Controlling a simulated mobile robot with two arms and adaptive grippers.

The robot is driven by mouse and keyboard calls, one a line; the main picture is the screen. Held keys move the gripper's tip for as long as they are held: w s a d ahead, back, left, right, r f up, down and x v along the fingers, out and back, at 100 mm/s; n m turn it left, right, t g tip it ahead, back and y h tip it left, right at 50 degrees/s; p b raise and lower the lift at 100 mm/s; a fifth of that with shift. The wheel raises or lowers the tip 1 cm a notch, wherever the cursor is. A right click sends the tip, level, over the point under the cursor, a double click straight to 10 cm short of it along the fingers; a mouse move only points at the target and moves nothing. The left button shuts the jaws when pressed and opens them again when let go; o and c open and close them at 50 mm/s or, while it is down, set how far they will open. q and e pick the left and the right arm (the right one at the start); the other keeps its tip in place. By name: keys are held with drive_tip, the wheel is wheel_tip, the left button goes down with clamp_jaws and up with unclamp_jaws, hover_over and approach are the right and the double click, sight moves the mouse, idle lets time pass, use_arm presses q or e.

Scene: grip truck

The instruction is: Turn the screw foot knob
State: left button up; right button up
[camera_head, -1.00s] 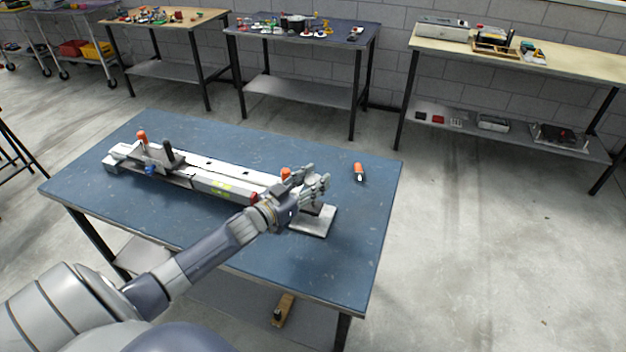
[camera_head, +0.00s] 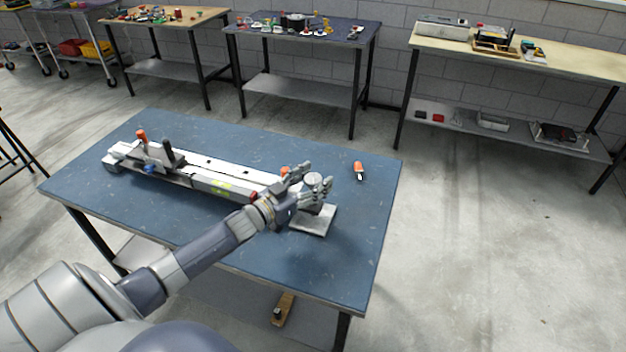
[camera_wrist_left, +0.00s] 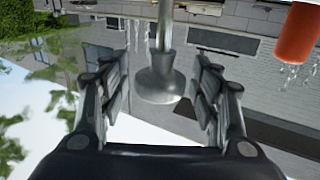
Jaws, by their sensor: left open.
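The screw foot knob (camera_head: 314,178) is a small grey round piece standing above a flat grey square plate (camera_head: 313,221) at the right end of the long metal truck fixture (camera_head: 222,182). My left gripper (camera_head: 317,175) is open, with a finger on either side of the knob. In the left wrist view, the rounded grey knob (camera_wrist_left: 160,85) on a thin stem sits between the open fingers, with a visible gap on both sides. The gripper hides part of the stem and the fixture's end. My right gripper is not in view.
An orange-handled tool (camera_head: 359,170) lies on the blue table (camera_head: 365,225) to the right of the fixture. The fixture carries orange-tipped and black levers at its left part. An orange piece (camera_wrist_left: 298,35) shows near the left gripper in the wrist view. Other tables stand along the wall.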

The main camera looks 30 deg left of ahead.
use_arm(q)
drive_tip(key=shift+s, duration=0.15)
drive_tip(key=v, duration=1.1)
drive_tip(key=shift+s, duration=0.4)
drive_tip(key=shift+a, duration=0.1)
idle(0.7)
